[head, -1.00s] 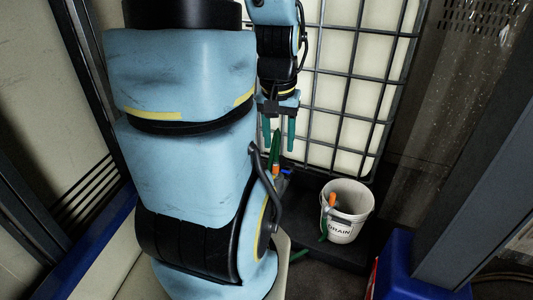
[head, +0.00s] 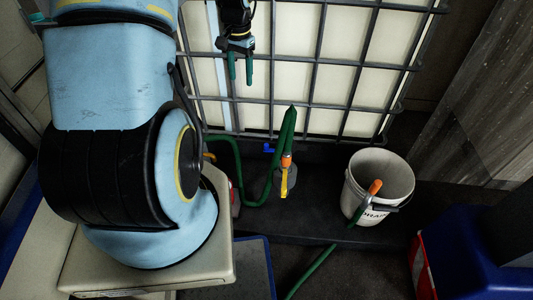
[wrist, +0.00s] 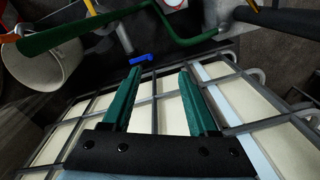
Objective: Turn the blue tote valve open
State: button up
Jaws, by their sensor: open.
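The blue tote valve handle (head: 268,148) is a small blue lever low at the front of the caged white tote (head: 340,75). The valve also shows in the wrist view (wrist: 140,59), just beyond my fingertips. My gripper (head: 240,80) has two green fingers, spread apart and empty. It hangs in front of the tote's cage, above and left of the valve in the head view. In the wrist view my gripper (wrist: 160,75) points toward the valve, apart from it. The valve body is partly hidden by a green hose in the head view.
A green hose (head: 240,165) loops beside the valve, with an orange and yellow fitting (head: 286,170) right of it. A white bucket (head: 358,170) marked DRAIN stands to the right, holding an orange-ended green hose. A blue and red object (head: 465,250) sits at lower right.

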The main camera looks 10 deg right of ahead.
jog(key=w+d+f+m+b, duration=0.1)
jog(key=w+d+f+b, duration=0.15)
jog(key=f, duration=0.35)
jog(key=w+d+f+m+b, duration=0.1)
jog(key=w+f+b, duration=0.15)
jog(key=f, duration=0.35)
jog(key=m+b, duration=0.3)
jog(key=b, duration=0.2)
send_near(266, 144)
jog(key=shift+g, duration=0.3)
notch_tip(266, 144, down, 9)
jog(key=shift+w+r+b, duration=0.15)
jog(key=shift+b, duration=0.55)
grip_shut()
